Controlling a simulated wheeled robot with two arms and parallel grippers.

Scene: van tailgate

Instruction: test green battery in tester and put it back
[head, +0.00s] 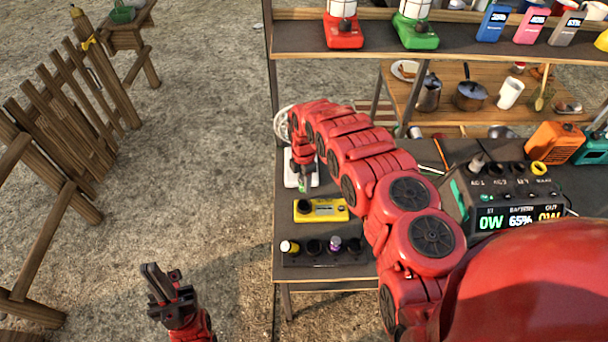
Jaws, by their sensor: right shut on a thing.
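My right gripper (303,172) is shut on the green battery (303,185), only a small green part of which shows below the fingers. It is above a white plate-like item (291,180), behind the yellow tester (330,211). The tester lies on the dark bench and has a dark round well at its left end. A dark battery rack (300,262) lies in front of it, holding a yellow-and-white battery (289,247) at the left and a purple-topped one (335,243). My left gripper (160,281) is over the ground left of the bench, apparently empty; its finger gap is unclear.
A power station (500,190) stands right of my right arm. A shelf (460,38) with red and green lanterns (416,30) crosses above the bench (290,220). Orange and teal devices stand at the far right. A wooden fence (75,120) is at left, with open ground between.

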